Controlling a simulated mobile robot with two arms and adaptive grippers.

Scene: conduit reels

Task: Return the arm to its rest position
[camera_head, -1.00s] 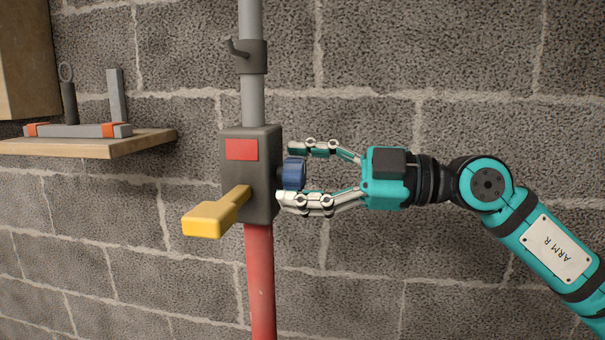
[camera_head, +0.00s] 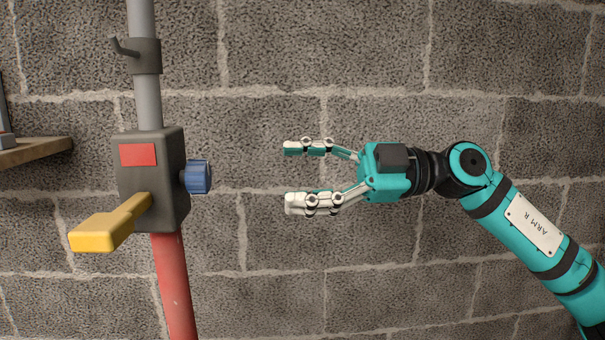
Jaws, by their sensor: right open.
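My right gripper (camera_head: 286,177) is open and empty, its fingers pointing left in front of the block wall. It is clear of the blue knob (camera_head: 197,177), with a wide gap between them. The knob sits on the right side of a dark grey box (camera_head: 167,206) with a red label. A yellow lever (camera_head: 108,226) sticks out from the front of the box. My right arm (camera_head: 532,228), marked ARM R, comes in from the lower right. My left gripper is not in view.
The box is on a post, with a grey pipe (camera_head: 147,98) above and a red pipe (camera_head: 175,290) below. A collar with a hook (camera_head: 143,56) is on the grey pipe. A wooden shelf (camera_head: 38,150) shows at the left edge. The space around my right gripper is free.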

